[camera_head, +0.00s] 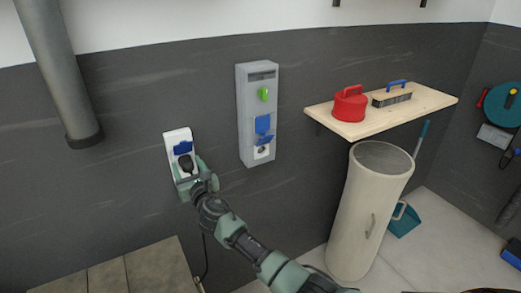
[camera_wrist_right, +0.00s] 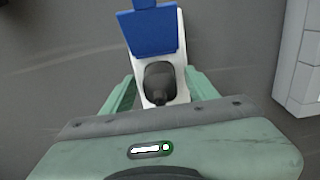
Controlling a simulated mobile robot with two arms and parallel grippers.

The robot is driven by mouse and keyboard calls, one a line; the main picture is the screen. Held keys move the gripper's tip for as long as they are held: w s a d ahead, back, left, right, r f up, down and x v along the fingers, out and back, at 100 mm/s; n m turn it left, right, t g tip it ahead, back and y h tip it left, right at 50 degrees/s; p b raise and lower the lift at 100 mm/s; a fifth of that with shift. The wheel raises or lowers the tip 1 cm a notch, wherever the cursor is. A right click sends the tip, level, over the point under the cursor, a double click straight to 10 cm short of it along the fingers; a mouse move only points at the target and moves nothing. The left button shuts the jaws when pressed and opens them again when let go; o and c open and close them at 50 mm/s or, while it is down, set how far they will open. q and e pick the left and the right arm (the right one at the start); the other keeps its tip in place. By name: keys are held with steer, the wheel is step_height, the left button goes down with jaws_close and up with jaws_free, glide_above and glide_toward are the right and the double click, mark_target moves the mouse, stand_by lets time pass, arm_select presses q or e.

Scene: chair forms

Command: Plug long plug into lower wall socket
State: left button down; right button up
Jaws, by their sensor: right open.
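The lower wall socket (camera_head: 177,136) is a small white box with a blue lid on the dark wall, left of centre in the head view. Its lid is raised, and it also shows in the right wrist view (camera_wrist_right: 172,24). The black long plug (camera_head: 186,162) sits at the socket face below the lid; it appears in the socket, though its contact face is hidden. In the right wrist view the plug (camera_wrist_right: 160,80) stands between the green fingers. My right gripper (camera_head: 189,171) is open around the plug, with gaps at both sides. My left gripper is not in view.
A grey wall box (camera_head: 245,110) with a green knob and blue covers hangs right of the socket. A wooden shelf (camera_head: 430,97) holds a red container (camera_head: 350,105) and a brush (camera_head: 391,95). A tall cream bin (camera_head: 350,220) stands below. A pipe (camera_head: 65,70) is at left.

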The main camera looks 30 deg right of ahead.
mark_target(191, 172)
stand_by(0.6)
jaws_close()
steer(key=shift+s+f+p, duration=0.1)
steer(key=shift+s+p, duration=0.05)
steer(key=shift+p, duration=0.2)
steer(key=shift+s, duration=0.15)
steer(key=shift+s+p, duration=0.6)
steer(key=shift+s, duration=0.5)
steer(key=shift+s+p, duration=0.8)
steer(key=shift+s, duration=0.8)
